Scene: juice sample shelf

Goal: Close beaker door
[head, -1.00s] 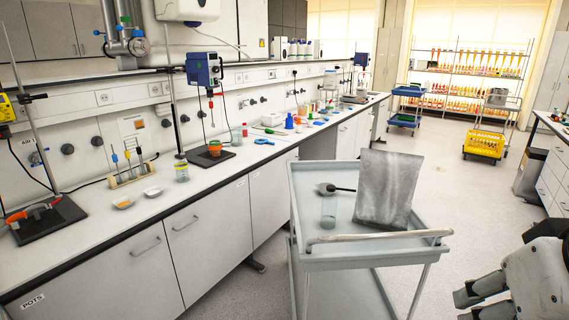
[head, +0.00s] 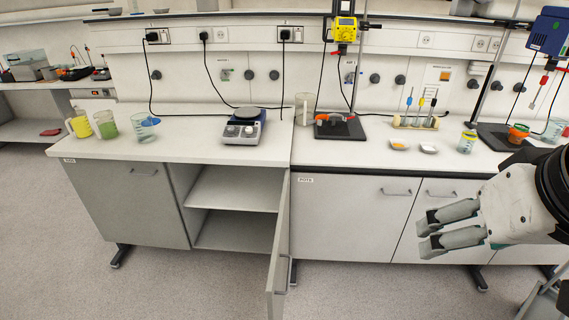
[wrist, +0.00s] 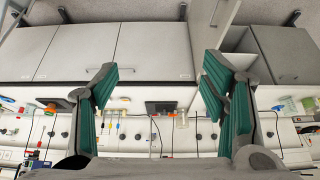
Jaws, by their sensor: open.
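A grey cabinet door (head: 279,250) under the left bench stands wide open, jutting toward me nearly edge-on, with a handle low on its right side. Its cabinet (head: 235,188) is open and shows an empty-looking inner shelf. In the wrist view, which is upside down, the open door (wrist: 213,28) is at the upper right, partly behind a finger. My gripper (head: 432,230) is at the right in the head view, well right of the door and in front of closed cabinets. Its green-padded fingers (wrist: 160,82) are apart with nothing between them.
A closed cabinet (head: 130,190) is left of the opening, and a closed one labelled POTS (head: 340,220) is right of it. Beakers (head: 108,125) and a hotplate (head: 244,127) stand on the bench. Open floor (head: 160,290) lies in front.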

